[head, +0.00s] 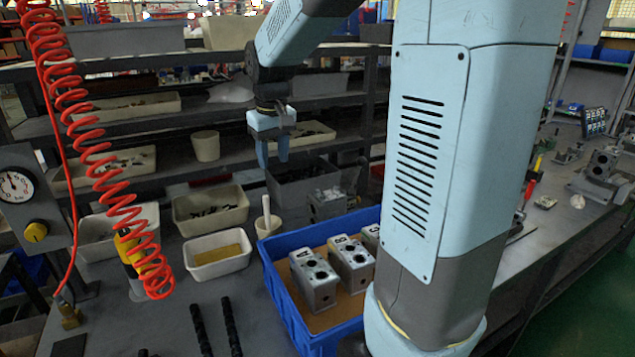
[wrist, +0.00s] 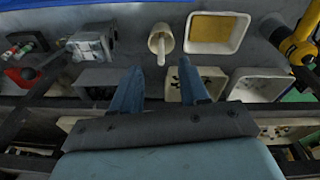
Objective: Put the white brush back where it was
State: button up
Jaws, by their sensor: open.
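The white brush (head: 266,208) stands with its pale handle up in a cream cup (head: 268,227) on the bench, left of the blue crate. Its lower end is hidden inside the cup. In the wrist view the brush handle (wrist: 161,50) leans out of the cup (wrist: 153,37), above the gap between my fingers. My gripper (head: 275,157) hangs above and behind the cup, apart from it, in front of the shelves. In the wrist view my gripper (wrist: 160,78) is open, with nothing between its fingers.
A blue crate (head: 297,323) with several grey valve blocks stands right of the cup. A tray with yellow contents (head: 218,266) and a bin of dark parts (head: 210,211) stand left. A red coiled hose (head: 100,150) hangs at left.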

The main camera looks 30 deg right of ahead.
jog(key=s+r+m+t, duration=0.1)
jog(key=s+t, duration=0.1)
jog(key=s, duration=0.9)
jog(key=s+r+m+t, duration=0.1)
jog(key=s+r, duration=0.1)
jog(key=s, duration=0.9)
jog(key=shift+s+d+t, duration=0.2)
jog(key=shift+s+t, duration=0.2)
